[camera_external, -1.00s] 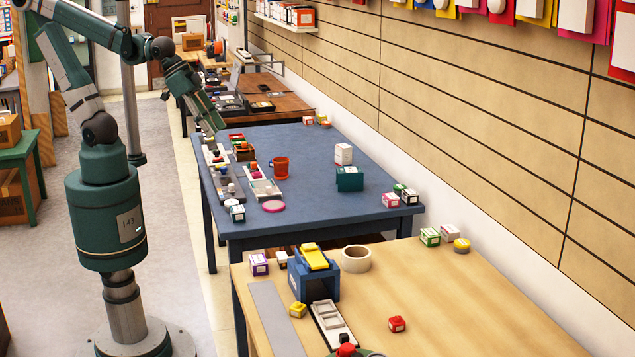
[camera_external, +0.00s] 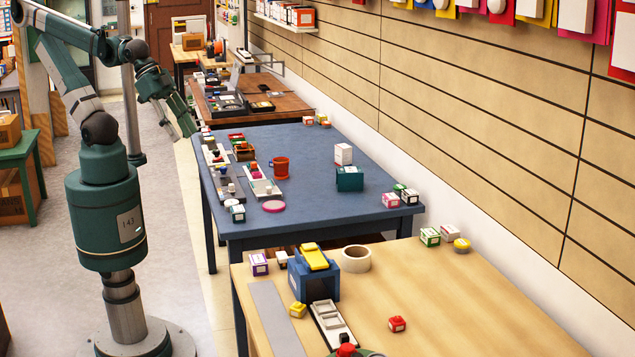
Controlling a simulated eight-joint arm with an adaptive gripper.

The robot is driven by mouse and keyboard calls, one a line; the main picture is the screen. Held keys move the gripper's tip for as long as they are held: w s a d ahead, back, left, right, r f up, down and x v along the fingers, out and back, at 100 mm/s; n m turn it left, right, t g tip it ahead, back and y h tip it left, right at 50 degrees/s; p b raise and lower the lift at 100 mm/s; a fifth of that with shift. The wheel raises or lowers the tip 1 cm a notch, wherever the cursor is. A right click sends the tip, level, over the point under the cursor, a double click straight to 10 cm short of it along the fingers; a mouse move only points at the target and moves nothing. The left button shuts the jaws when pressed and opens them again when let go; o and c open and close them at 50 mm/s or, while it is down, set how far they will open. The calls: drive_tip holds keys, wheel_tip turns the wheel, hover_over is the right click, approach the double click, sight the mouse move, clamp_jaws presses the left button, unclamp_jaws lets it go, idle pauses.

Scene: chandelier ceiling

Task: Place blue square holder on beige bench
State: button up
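A blue square holder (camera_external: 325,284) stands upright near the left part of the beige bench (camera_external: 455,305), close to its far edge. A yellow piece (camera_external: 314,257) lies on top of it. My gripper (camera_external: 184,127) is in the air at the upper left, beside the far left corner of the blue table and far from the holder. It points down and to the right. Nothing shows in it, but it is too small to tell how far its fingers are apart.
The blue table (camera_external: 320,210) holds a red mug (camera_external: 280,168), a teal box (camera_external: 349,179) and trays of small items along its left side. A tape roll (camera_external: 356,259) sits beside the holder. The bench's right part is mostly clear.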

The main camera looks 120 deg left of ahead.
idle(0.4)
drive_tip(key=w+a+f+n+g+y, duration=0.1)
drive_tip(key=w+a+f+n, duration=0.15)
drive_tip(key=a, duration=0.75)
drive_tip(key=w+a+f+n+g+y, duration=0.1)
drive_tip(key=w+a+f+n, duration=0.2)
drive_tip(key=a, duration=0.7)
drive_tip(key=w+a+f+n+g+y, duration=0.15)
drive_tip(key=a+n, duration=0.25)
drive_tip(key=a, duration=0.6)
drive_tip(key=s+a+f+n+g, duration=0.1)
drive_tip(key=s+a+f+n, duration=0.1)
drive_tip(key=a+f, duration=0.3)
drive_tip(key=s+a+f+n+g, duration=0.1)
drive_tip(key=s+a+f+n, duration=0.2)
drive_tip(key=a, duration=1)
drive_tip(key=s+a+f+n+g+y, duration=0.1)
drive_tip(key=s+a+f+n, duration=0.2)
drive_tip(key=s+a+f, duration=0.3)
drive_tip(key=a, duration=0.3)
drive_tip(key=shift+s+a+f+g+p, duration=0.15)
drive_tip(key=shift+s+f+g+p, duration=0.05)
drive_tip(key=shift+f+g+p, duration=0.15)
drive_tip(key=shift+n, duration=0.25)
drive_tip(key=shift+x, duration=1.3)
drive_tip(key=shift+b, duration=0.3)
